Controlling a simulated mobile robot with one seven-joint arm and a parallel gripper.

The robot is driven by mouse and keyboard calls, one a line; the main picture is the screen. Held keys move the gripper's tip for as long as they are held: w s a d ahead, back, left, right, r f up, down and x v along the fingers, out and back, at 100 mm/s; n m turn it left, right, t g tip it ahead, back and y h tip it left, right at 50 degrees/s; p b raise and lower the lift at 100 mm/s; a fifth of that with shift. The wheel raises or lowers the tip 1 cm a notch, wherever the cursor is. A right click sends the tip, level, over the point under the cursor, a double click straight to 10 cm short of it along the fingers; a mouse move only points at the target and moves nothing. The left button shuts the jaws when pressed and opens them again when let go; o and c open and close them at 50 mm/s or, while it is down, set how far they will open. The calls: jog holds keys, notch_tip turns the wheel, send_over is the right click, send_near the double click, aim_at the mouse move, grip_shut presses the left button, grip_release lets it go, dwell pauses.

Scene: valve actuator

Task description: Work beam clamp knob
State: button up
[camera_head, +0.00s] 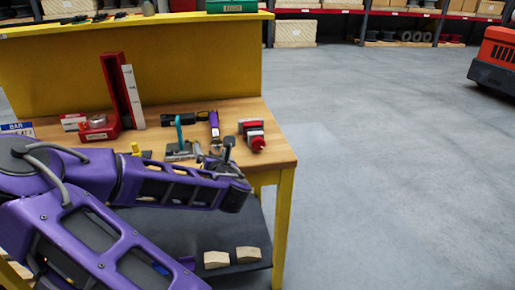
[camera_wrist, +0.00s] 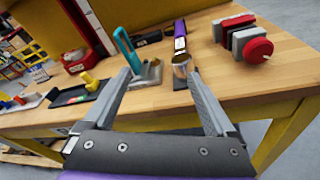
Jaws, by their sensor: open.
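The beam clamp, a red and grey block-like device (camera_head: 252,133), sits near the right end of the wooden workbench. Its round red knob (camera_wrist: 258,50) faces the bench's near edge in the wrist view, with a small dark stub at its centre. My gripper (camera_wrist: 162,76) is open and empty, left of the clamp and apart from it. In the head view my gripper (camera_head: 216,158) is partly hidden by my arm and overlaps the tools at the bench's near edge.
A teal-handled tool on a metal base (camera_wrist: 127,50) and a purple-handled tool (camera_wrist: 180,45) lie just beyond my fingers. A black tray with a yellow part (camera_wrist: 83,90) is at left. A tall red and white piece (camera_head: 124,90) stands further back. Floor right of the bench (camera_head: 400,180) is clear.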

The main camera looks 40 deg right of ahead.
jog(key=s+d+f+h, duration=0.3)
jog(key=s+d+f, duration=0.2)
jog(key=s+d, duration=0.25)
jog(key=n+b, duration=0.1)
send_near(258, 146)
jog(key=b+x, duration=0.1)
jog(key=x, duration=0.9)
jog(key=shift+d, duration=0.15)
jog(key=c, duration=1.3)
jog(key=shift+r+m, duration=0.1)
jog(key=shift+m, duration=0.3)
jog(key=shift+c, duration=0.2)
jog(key=shift+m+p, duration=0.5)
jog(key=shift+m, duration=0.6)
